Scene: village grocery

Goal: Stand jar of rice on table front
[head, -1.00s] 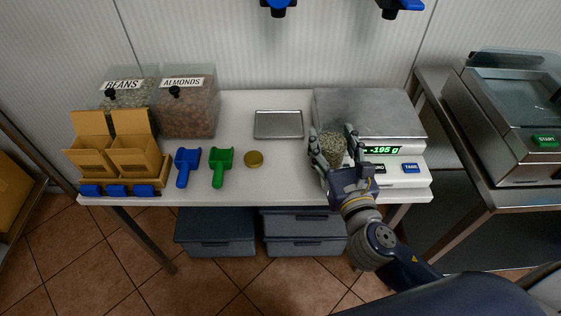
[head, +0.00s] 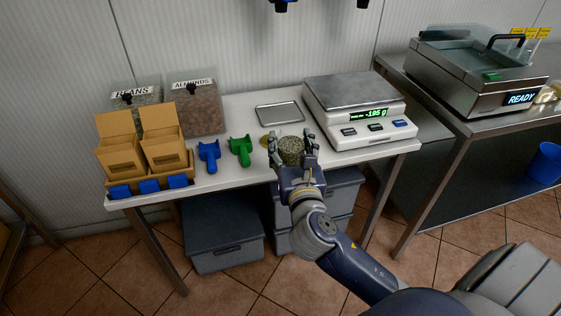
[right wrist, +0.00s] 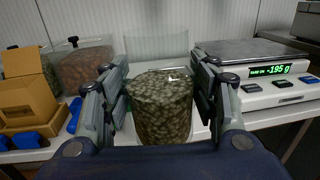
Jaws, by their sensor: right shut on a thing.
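In the right wrist view the jar (right wrist: 162,105) stands upright between the fingers. It is over the front part of the white table (head: 240,180), left of the scale. Whether its base touches the table is hidden by my gripper. My left gripper is not in view.
The scale (head: 360,108) reads -195 g at the table's right end. A metal tray (head: 280,113) lies behind the jar. Green (head: 241,149) and blue (head: 209,154) scoops, bins and cardboard boxes (head: 165,140) are left. A gold lid (head: 268,141) is partly hidden beside the gripper.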

